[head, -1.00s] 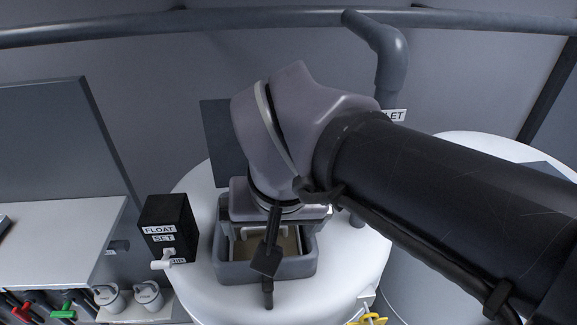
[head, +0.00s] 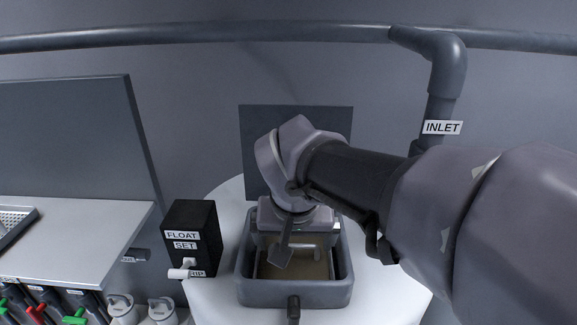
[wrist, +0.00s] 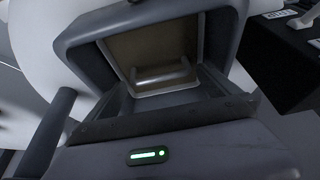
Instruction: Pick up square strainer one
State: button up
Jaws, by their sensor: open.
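The square strainer (head: 312,268) has a pale frame and a tan floor. It sits inside the grey rectangular hopper mouth (head: 297,294) on top of the white tank. In the wrist view, the strainer (wrist: 150,48) shows its pale bar handle (wrist: 165,77) across the inside. My gripper (head: 290,232) is over the far part of the hopper mouth, pointing down, and is open. It is not closed around the handle. My wrist hides part of the strainer, and the fingertips are hard to make out.
A black FLOAT SET box (head: 192,226) with a white lever stands left of the hopper. A dark upright panel (head: 297,140) is behind it. The INLET pipe (head: 440,100) is at the right. A bench (head: 75,235) with a perforated tray (head: 14,222) is at the left.

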jog(key=shift+w+f, duration=0.45)
jog(key=shift+f, duration=0.15)
jog(key=shift+r, duration=0.1)
jog(key=shift+s+r, duration=0.15)
jog(key=shift+s, duration=0.15)
jog(key=c, duration=0.5)
jog(key=shift+w, duration=0.1)
jog(key=c, duration=1.5)
